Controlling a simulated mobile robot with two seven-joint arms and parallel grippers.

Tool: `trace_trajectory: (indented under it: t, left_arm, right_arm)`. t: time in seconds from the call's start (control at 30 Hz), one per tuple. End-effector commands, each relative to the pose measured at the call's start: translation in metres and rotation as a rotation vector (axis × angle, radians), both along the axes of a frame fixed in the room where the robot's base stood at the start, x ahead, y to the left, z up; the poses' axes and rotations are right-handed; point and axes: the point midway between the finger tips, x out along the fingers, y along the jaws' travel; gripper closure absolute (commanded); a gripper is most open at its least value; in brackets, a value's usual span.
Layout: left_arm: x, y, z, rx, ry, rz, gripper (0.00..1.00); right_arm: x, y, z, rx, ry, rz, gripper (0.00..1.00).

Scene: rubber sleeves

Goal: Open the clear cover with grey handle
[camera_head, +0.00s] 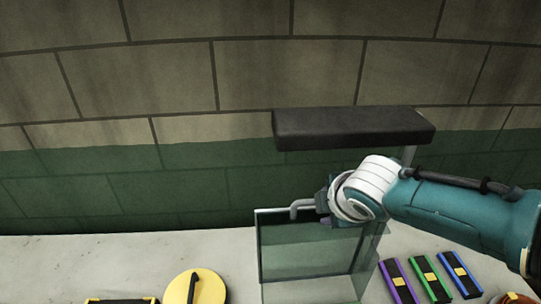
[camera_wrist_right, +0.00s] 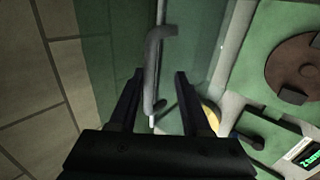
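The clear cover (camera_head: 285,246) is a glassy box with upright see-through panes on the pale surface, at the lower middle of the head view. Its grey handle (camera_head: 301,206) is a bent bar at the top edge. My right gripper (camera_head: 322,203) is at the handle, its arm coming in from the right. In the right wrist view, the gripper (camera_wrist_right: 158,74) is open with the handle (camera_wrist_right: 152,75) between its two black fingers. Gaps show between the handle and both fingers. My left gripper is not in view.
A black slab (camera_head: 350,127) on a grey post stands above and behind the cover. Purple (camera_head: 398,281), green (camera_head: 430,278) and blue (camera_head: 460,275) blocks lie to the right. A yellow disc (camera_head: 181,288) with a black bar lies to the left. A brick wall (camera_head: 150,80) closes off the back.

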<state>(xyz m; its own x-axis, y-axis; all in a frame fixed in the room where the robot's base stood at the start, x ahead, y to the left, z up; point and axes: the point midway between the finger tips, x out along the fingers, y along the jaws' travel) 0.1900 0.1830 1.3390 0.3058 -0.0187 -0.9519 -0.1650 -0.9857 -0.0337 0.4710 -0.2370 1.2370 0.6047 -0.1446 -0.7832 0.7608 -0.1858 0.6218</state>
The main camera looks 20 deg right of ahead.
Motion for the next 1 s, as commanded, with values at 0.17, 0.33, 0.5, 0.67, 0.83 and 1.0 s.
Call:
trace_trajectory:
  t: [0.17, 0.33, 0.5, 0.67, 0.83, 1.0]
  left_arm:
    - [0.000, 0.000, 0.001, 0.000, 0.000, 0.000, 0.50]
    - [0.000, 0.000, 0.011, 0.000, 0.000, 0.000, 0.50]
    - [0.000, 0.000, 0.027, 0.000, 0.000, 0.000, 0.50]
    - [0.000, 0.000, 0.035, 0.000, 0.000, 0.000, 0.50]
    - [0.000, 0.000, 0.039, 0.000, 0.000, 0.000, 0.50]
    - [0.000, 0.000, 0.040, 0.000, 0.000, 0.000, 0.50]
  right_arm:
    - [0.000, 0.000, 0.001, 0.000, 0.000, 0.000, 0.53]
    - [-0.007, 0.001, 0.011, -0.001, 0.000, 0.001, 0.53]
    - [-0.021, 0.005, 0.031, -0.001, -0.001, 0.002, 0.53]
    - [-0.037, 0.009, 0.049, 0.000, -0.001, 0.001, 0.53]
    - [-0.050, 0.012, 0.065, 0.000, -0.001, 0.001, 0.53]
    - [-0.058, 0.014, 0.075, 0.000, -0.001, -0.001, 0.53]
